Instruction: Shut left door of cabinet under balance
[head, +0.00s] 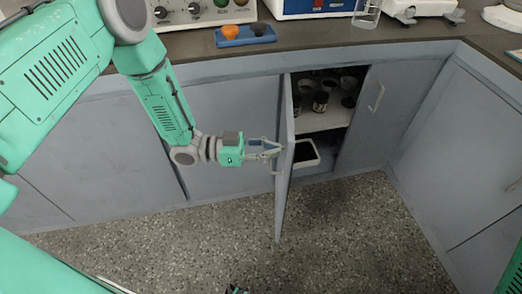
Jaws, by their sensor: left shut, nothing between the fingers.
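The left door (283,190) of the cabinet stands open, swung out toward me and seen nearly edge-on. Its handle (275,170) is on the side facing left, close to my fingertips. My left gripper (275,149) is shut and empty at the door's left side; I cannot tell whether it touches the door. The right door (363,112) of this cabinet is closed. Inside the opening, an upper shelf (322,119) holds several dark jars, and a tray (306,155) lies below. My right gripper is not clearly visible.
The countertop (290,50) runs above the cabinets, with a blue tray (245,36) holding an orange and a dark item, a glass beaker (367,12) and instruments. More cabinets (455,140) stand at the right. The speckled floor (345,235) in front is clear.

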